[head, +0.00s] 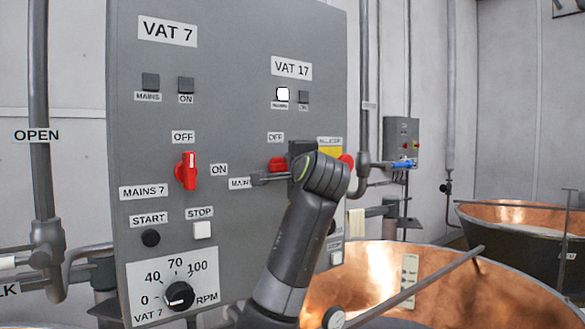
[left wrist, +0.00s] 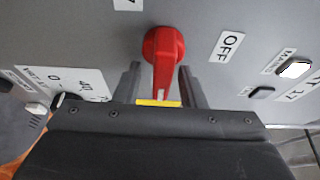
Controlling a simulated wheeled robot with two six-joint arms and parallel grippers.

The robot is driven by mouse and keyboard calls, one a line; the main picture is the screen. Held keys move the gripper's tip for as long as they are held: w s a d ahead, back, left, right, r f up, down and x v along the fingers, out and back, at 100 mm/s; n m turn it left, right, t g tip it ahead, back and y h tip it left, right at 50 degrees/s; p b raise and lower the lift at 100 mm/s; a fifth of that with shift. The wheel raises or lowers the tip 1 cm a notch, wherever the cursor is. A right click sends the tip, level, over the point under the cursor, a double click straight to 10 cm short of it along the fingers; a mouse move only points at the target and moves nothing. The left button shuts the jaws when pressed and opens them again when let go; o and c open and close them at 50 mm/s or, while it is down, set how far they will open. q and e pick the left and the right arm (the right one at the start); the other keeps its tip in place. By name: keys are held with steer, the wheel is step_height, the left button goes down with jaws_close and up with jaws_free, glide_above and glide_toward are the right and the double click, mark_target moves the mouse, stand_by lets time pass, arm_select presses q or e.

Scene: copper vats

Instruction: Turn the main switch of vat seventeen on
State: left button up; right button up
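The vat 17 main switch is a red rotary handle (head: 277,164) on the grey panel, mostly hidden behind my left gripper in the head view. In the left wrist view the red switch (left wrist: 163,52) shows clearly, its handle turned sideways away from the "7" label, at right angles to the OFF direction. My left gripper (left wrist: 160,75) is open, one finger on each side of the handle with gaps visible. It also shows in the head view (head: 268,174). The vat 17 MAINS lamp (head: 283,94) is lit white. My right gripper is not in view.
The vat 7 switch (head: 187,170) stands upright left of my arm. A red all-stop button (head: 346,160) on a yellow plate is just right of my gripper. The START button (head: 151,238) and RPM dial (head: 179,295) are lower left. A copper vat (head: 450,285) stands at right.

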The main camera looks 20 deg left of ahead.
arm_select(q)
steer(key=shift+s+d, duration=0.15)
steer(key=shift+s, duration=0.1)
steer(key=b+v, duration=0.8)
steer(key=v, duration=0.9)
